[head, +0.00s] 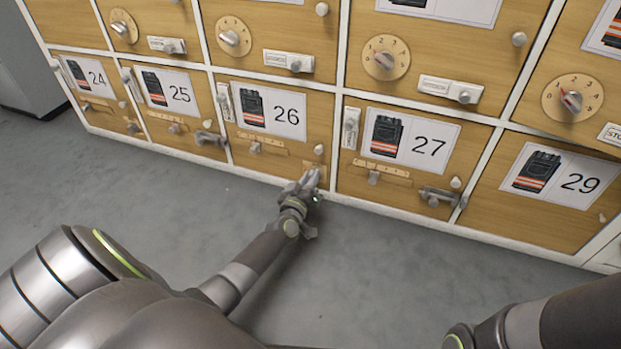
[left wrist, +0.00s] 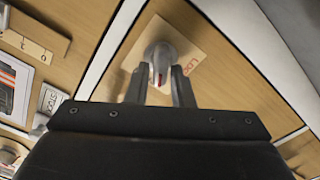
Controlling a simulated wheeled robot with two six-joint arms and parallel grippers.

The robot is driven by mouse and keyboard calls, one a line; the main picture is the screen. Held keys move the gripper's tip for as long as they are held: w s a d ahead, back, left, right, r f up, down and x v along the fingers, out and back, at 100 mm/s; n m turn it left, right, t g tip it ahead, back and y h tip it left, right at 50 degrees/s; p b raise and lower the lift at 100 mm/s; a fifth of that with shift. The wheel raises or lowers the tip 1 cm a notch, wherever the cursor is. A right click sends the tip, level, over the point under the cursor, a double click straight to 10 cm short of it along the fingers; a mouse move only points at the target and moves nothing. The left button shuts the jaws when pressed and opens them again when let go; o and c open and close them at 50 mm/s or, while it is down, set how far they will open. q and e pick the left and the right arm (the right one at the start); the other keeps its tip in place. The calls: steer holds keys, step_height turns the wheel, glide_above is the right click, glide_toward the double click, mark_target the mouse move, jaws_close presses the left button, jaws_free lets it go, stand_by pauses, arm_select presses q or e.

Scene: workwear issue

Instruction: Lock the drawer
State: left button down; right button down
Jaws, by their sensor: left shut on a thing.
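Drawer 26 (head: 291,151) is a wooden front in the bottom row, with a black-and-orange garment picture on its card (head: 271,112). It looks closed. My left gripper (head: 310,181) is at its lower right corner. The knob sits on a pale plate (left wrist: 192,45) with partly readable red lettering. In the head view the gripper hides the knob. My right gripper is out of view; only part of that arm shows at the lower right.
Drawers 24, 25 (head: 160,118), 27 (head: 350,172) and 29 (head: 500,205) share the row. Handle-like fittings stick out beside it at drawer 25 (head: 209,138) and drawer 27 (head: 440,194). Numbered dials (head: 385,58) are above. The grey floor (head: 130,190) in front is clear.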

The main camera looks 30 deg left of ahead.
arm_select(q)
steer(key=n, duration=0.7)
steer(key=f+n, duration=0.1)
steer(key=n, duration=0.3)
steer(key=shift+a+b, duration=0.25)
steer(key=shift+b, duration=0.1)
steer(key=shift+n, duration=0.5)
steer(key=c, duration=1.4)
jaws_free()
steer(key=shift+c, duration=0.2)
steer(key=shift+s, duration=0.15)
